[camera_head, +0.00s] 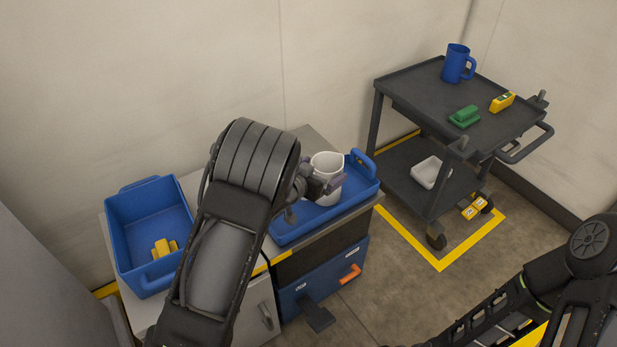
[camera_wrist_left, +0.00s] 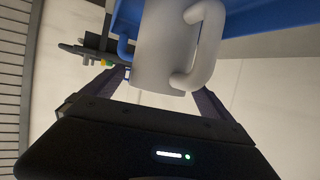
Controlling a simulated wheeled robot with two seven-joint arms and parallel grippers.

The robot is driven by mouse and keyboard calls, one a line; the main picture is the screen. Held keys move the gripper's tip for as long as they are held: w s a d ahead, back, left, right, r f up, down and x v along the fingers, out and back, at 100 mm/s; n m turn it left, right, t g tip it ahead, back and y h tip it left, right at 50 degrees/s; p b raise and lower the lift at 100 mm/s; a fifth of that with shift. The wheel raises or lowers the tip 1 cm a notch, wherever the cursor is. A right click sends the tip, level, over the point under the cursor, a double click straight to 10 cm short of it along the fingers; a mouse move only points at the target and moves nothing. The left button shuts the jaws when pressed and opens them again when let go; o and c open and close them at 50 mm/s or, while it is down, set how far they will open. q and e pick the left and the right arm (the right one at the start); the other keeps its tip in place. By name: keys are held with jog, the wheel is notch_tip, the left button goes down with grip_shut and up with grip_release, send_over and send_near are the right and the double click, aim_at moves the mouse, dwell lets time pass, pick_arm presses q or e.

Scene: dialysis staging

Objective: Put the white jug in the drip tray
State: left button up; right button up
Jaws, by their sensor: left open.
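The white jug (camera_head: 327,163) appears upright within the outline of the blue drip tray (camera_head: 290,231) on the cabinet top; I cannot tell whether its base touches the tray floor. My left gripper (camera_head: 323,186) is open at the jug's near side, with its fingers around the lower body. In the left wrist view the jug (camera_wrist_left: 160,48) fills the space ahead of the open fingers, its handle toward the right, and the blue tray (camera_wrist_left: 255,17) shows behind it. My arm hides part of the tray's left side. My right gripper is out of view.
A blue bin (camera_head: 127,232) holding a yellow object (camera_head: 165,247) stands left of my arm. A dark cart (camera_head: 408,88) at the right carries a blue jug (camera_head: 457,63), a green object (camera_head: 464,116) and a yellow device (camera_head: 502,102). A white dish (camera_head: 428,173) sits on its lower shelf.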

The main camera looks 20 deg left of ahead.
pick_arm(q)
jog(key=v, duration=0.9)
jog(key=shift+s+p, duration=0.4)
jog(key=shift+r, duration=0.1)
